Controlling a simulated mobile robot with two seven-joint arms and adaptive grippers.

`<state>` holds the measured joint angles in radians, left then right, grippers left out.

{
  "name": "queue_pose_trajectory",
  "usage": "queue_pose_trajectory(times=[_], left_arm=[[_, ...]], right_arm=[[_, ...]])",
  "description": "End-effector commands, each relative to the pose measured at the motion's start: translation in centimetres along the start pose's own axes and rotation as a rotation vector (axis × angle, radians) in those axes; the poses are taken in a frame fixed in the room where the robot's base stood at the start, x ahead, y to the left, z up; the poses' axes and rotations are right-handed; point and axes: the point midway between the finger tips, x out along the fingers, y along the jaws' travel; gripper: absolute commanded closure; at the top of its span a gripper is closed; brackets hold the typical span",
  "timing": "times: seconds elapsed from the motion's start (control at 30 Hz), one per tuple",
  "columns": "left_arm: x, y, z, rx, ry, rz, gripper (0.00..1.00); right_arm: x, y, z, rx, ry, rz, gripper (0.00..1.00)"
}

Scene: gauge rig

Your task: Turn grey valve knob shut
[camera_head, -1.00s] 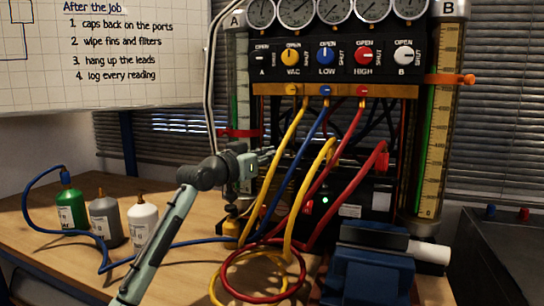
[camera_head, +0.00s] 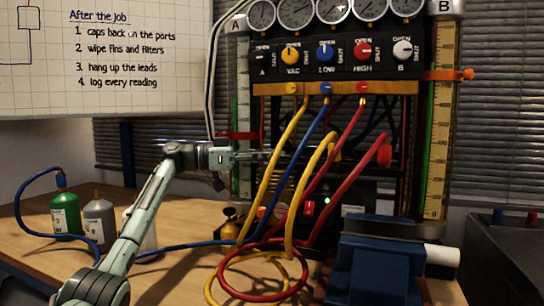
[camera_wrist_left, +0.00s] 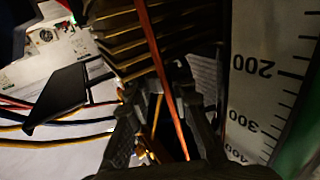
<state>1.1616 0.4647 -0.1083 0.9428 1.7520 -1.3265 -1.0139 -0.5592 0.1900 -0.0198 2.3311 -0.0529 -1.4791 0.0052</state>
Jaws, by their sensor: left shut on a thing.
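The gauge panel (camera_head: 345,75) stands upright with a row of knobs. A black knob (camera_head: 262,62) is under A, then yellow, blue and red knobs, and a pale grey-white knob (camera_head: 402,50) under B. I cannot tell for certain which is the grey valve knob. My left gripper (camera_head: 262,155) is well below the panel, beside the yellow hose (camera_head: 285,140) and apart from all the knobs. In the left wrist view its fingers (camera_wrist_left: 168,110) are close around something thin. An orange-red strip (camera_wrist_left: 160,70) crosses there; what is held is unclear. My right gripper is not seen.
Looped yellow, blue and red hoses (camera_head: 262,272) hang before the rig. A blue vise (camera_head: 375,270) stands at front right. Tall scaled tubes (camera_head: 437,150) flank the rig. A green bottle (camera_head: 66,213) and grey bottle (camera_head: 99,220) stand on the wooden bench (camera_head: 190,262).

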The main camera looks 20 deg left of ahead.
Motion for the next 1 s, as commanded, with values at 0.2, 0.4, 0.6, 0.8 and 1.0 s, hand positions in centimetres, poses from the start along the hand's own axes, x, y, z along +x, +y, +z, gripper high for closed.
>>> queue_pose_trajectory(times=[0.2, 0.4, 0.6, 0.8, 1.0], left_arm=[[0.04, 0.03, 0.1, -0.001, -0.004, 0.044, 1.0], [0.05, 0.04, 0.19, -0.001, -0.005, 0.051, 1.0], [0.07, 0.04, 0.23, -0.001, -0.006, 0.051, 1.0], [0.07, 0.03, 0.2, -0.001, -0.005, 0.05, 0.59], [0.03, -0.03, 0.08, 0.0, -0.002, 0.047, 0.57]], right_arm=[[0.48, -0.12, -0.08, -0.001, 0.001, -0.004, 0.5], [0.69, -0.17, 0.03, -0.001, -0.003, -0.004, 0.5], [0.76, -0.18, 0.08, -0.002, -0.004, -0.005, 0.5], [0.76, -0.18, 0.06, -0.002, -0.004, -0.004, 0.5], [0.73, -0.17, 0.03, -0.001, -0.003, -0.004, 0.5]])
